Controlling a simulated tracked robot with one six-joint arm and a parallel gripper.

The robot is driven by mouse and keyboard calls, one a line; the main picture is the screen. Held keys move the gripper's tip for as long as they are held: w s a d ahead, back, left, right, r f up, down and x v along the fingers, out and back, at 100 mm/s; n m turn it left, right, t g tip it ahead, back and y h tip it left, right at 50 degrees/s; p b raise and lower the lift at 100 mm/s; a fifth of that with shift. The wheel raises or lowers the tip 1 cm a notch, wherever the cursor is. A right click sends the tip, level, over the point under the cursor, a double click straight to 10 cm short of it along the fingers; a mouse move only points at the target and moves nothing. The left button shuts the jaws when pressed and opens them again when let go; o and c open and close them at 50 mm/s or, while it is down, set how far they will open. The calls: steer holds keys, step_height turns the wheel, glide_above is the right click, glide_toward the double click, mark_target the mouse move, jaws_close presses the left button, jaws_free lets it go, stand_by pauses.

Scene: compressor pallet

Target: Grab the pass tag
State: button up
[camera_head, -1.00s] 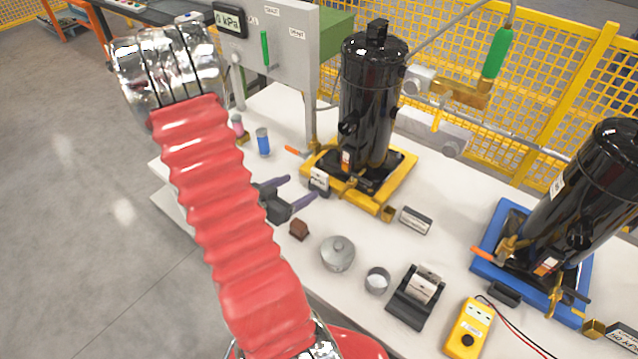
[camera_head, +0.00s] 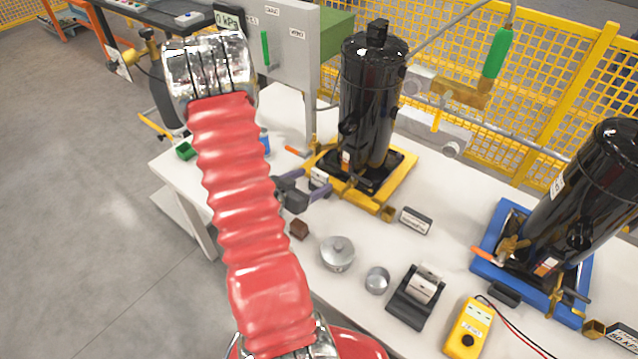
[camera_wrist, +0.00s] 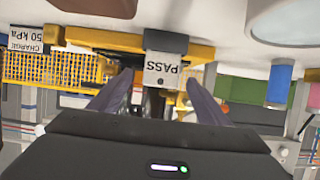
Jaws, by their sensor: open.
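The pass tag (camera_head: 319,178) is a small white tag on a dark holder at the front left corner of the yellow pallet (camera_head: 386,204), below a black compressor. In the wrist view the tag (camera_wrist: 163,70) reads PASS upside down, near the picture's middle. My gripper (camera_head: 316,183) is open, with its two purple fingers pointing at the tag. In the wrist view the fingertips (camera_wrist: 161,78) appear on either side of the tag. I cannot tell whether they reach around it or stop short. Nothing is held.
A black compressor (camera_head: 372,105) stands on the yellow pallet, another (camera_head: 592,190) on a blue pallet. A charge tag (camera_wrist: 25,40) shows in the wrist view.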

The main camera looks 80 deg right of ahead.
mark_target(318, 177)
steer(key=shift+x, duration=2.55)
steer(key=shift+w+f, duration=0.15)
steer(key=shift+w, duration=0.05)
steer(key=shift+c, duration=0.7)
steer(key=c, duration=1)
steer(key=shift+o, duration=0.2)
step_height(318, 177, up, 18)
